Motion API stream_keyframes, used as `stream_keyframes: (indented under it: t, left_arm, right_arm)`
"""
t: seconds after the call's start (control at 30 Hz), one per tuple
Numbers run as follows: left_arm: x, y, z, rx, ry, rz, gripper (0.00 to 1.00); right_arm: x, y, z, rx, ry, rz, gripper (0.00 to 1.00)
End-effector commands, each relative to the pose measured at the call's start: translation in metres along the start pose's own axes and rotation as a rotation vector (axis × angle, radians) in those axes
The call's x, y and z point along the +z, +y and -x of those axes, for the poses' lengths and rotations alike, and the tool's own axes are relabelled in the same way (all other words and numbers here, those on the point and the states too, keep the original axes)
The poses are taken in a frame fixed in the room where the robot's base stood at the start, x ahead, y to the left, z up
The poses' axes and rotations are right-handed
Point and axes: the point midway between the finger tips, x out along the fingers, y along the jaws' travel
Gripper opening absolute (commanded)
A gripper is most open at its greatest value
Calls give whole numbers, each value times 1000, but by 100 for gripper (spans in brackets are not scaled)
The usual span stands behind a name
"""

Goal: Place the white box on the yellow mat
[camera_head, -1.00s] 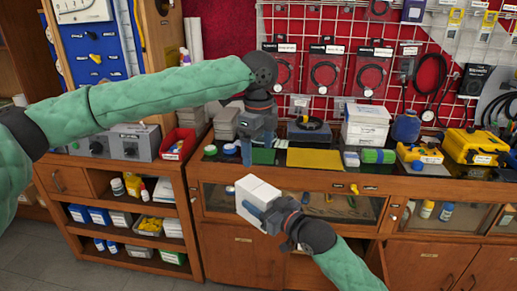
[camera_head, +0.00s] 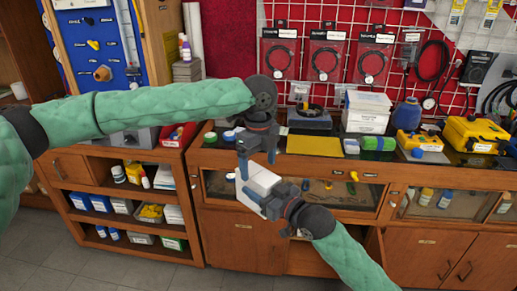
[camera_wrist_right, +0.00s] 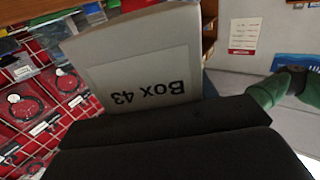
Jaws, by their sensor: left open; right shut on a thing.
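A white box (camera_head: 263,180) is held in the air in front of the bench. My right gripper (camera_head: 264,203) is shut on its lower end. In the right wrist view the box (camera_wrist_right: 150,75) fills the space above the dark jaw, its label "Box 43" upside down. My left gripper (camera_head: 257,166) is open and points down at the box's upper end; I cannot tell whether its fingers touch the box. The yellow mat (camera_head: 313,145) lies on the bench top, behind and to the right of the box, with its visible surface clear.
On the bench top (camera_head: 300,159), green-lidded containers (camera_head: 372,143) and white boxes (camera_head: 367,112) stand right of the mat, with a blue bottle (camera_head: 407,115) and yellow cases (camera_head: 475,134) further right. Open shelves (camera_head: 118,190) stand at left.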

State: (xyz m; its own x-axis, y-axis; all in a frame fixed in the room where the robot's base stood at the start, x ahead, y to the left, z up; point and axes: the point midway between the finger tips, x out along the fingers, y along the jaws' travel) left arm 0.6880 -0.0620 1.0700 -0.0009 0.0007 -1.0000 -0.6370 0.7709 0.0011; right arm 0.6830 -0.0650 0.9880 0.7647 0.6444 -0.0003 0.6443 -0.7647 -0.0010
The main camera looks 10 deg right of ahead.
Motion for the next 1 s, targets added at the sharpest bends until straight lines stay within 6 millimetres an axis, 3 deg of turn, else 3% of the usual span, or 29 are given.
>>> stream_keyframes:
  t: [0.3, 0.67, 0.97, 1.0]
  left_arm:
    - [0, 0, -31, 0, 0, 1, 82]
    - [0, 0, -35, 0, 0, 1, 82]
    - [0, 0, -35, -1, 0, 1, 26]
    - [0, 0, -35, -1, 0, 1, 26]
  right_arm:
    - [-1, 0, 0, 0, 1, 0, 26]
    - [0, 0, 0, 0, 1, 0, 26]
    - [-1, 0, 0, 0, 1, 0, 26]
    - [-1, 0, 0, -1, 1, 0, 64]
